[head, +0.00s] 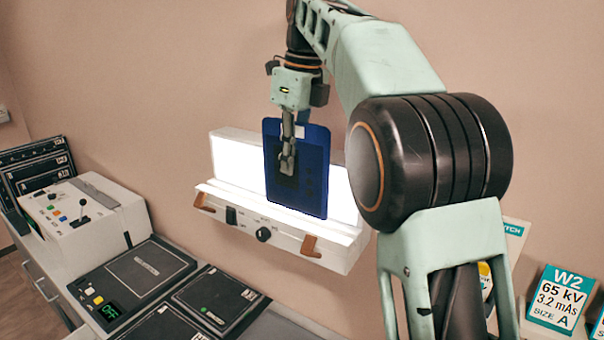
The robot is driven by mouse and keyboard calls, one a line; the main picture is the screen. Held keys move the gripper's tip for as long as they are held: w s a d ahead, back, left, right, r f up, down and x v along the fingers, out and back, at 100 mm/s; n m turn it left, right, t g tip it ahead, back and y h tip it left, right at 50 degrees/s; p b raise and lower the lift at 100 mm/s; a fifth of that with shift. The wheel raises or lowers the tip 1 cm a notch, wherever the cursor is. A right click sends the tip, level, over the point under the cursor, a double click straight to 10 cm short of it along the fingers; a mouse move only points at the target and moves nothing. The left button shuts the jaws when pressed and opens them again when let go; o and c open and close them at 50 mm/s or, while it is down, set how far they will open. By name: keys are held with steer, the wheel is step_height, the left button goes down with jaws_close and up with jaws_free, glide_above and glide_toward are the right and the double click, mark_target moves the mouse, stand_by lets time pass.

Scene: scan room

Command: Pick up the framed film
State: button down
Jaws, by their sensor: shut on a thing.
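The framed film (313,178) is a dark blue upright panel with a small white label at its top edge. It shows in the head view in front of the lit white face of a light box (237,165). My gripper (287,165) is shut on the film, with its fingers against the upper middle of the panel. The film's lower edge is near the light box's front ledge; I cannot tell whether they touch.
A control console (85,217) with a lever stands at left. Dark flat panels (132,268) lie on the counter in front. Cards, one marked W2 (557,298), stand at lower right. The wall is close behind the light box.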

steer(key=s+a+r, duration=0.6)
steer(key=s+a, duration=0.1)
steer(key=shift+s+a, duration=0.2)
steer(key=shift+s, duration=0.05)
